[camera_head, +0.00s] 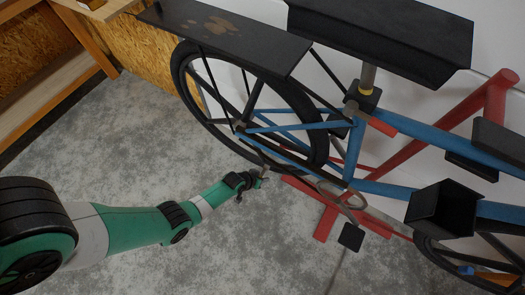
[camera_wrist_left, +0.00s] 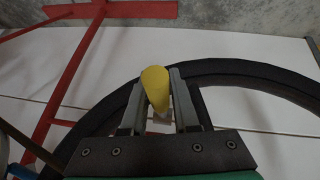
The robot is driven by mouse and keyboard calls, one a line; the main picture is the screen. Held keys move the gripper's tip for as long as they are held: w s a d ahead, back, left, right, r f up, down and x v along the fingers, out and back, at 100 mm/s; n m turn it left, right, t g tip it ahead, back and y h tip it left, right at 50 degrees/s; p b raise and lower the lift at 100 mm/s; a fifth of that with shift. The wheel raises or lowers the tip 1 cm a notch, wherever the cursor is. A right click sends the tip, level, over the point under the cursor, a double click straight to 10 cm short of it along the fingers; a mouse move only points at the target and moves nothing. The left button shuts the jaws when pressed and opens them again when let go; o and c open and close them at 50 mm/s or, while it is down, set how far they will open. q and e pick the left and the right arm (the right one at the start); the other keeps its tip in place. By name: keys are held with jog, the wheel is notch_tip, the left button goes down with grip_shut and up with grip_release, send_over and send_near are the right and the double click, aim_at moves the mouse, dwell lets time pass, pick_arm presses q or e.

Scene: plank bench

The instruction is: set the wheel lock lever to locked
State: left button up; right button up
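A yellow cylindrical grip (camera_wrist_left: 157,88), apparently the lever's handle, stands between the two fingers of my left gripper (camera_wrist_left: 158,100) in the left wrist view. The fingers stand apart on either side of it, with narrow gaps showing lower down; I see no clear contact. In the head view my left gripper (camera_head: 256,181) is low beside the bicycle's wheel (camera_head: 182,80), near the hub and frame. There the yellow grip is too small or hidden to make out. My right gripper is in neither view.
The blue bicycle frame (camera_head: 400,131) and a red frame stand (camera_head: 327,222) lie right of my left gripper. A black flat rack (camera_head: 225,38) overhangs the wheel. A wooden shelf (camera_head: 60,85) stands at the back left. The grey floor (camera_head: 120,160) is open around my left arm.

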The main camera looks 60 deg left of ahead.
pick_arm(q)
jog(key=o, duration=0.3)
jog(key=shift+r, duration=0.15)
jog(key=p+v, duration=0.8)
jog(key=v, duration=0.3)
jog(key=shift+s, duration=0.25)
jog(key=shift+r, duration=0.1)
